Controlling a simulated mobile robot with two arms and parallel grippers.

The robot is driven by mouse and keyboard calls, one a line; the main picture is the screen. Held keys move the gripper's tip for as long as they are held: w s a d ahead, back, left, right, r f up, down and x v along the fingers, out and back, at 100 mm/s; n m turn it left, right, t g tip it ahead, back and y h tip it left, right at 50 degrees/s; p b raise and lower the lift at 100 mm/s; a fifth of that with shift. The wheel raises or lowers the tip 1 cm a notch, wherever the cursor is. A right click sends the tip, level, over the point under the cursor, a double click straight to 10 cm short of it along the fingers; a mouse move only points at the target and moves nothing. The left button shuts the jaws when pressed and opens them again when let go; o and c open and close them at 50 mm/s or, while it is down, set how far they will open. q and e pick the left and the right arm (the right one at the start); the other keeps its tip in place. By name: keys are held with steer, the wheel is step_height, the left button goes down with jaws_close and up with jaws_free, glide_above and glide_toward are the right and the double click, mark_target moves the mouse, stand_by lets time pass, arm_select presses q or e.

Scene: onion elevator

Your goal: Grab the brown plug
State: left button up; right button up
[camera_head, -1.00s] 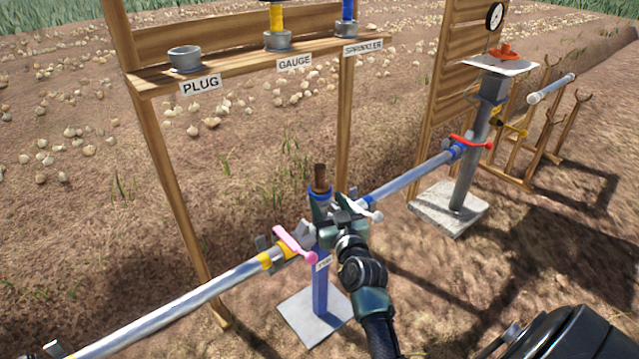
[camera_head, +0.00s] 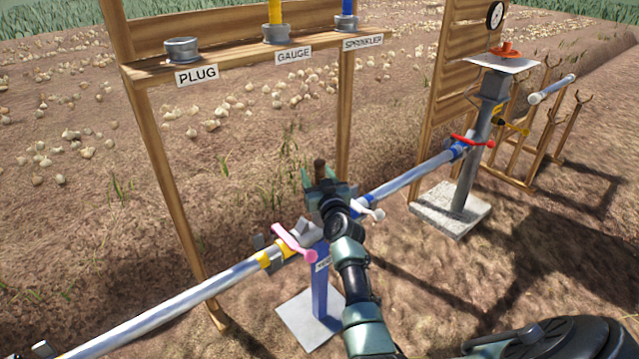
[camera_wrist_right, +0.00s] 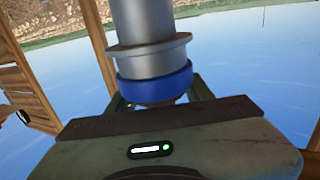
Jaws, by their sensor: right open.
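The brown plug (camera_head: 319,168) stands upright at the top of the blue post in the head view, its upper end showing above my right gripper. My right gripper (camera_head: 325,184) is open around the plug, with one finger on either side. The right wrist view is upside down. It shows the grey pipe end with its blue ring (camera_wrist_right: 155,87), and the gripper's fingers to either side. Most of the plug is hidden there behind the gripper body, so contact cannot be told. My left gripper is not in view.
A pink-handled valve (camera_head: 295,243) and a white-handled valve (camera_head: 372,212) flank the post close by. A wooden rack (camera_head: 150,78) behind has a grey holder above the PLUG label (camera_head: 197,75). A post with a red valve (camera_head: 473,142) stands right.

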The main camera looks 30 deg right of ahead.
steer(key=c, duration=1.1)
steer(key=shift+r, duration=0.1)
jaws_close()
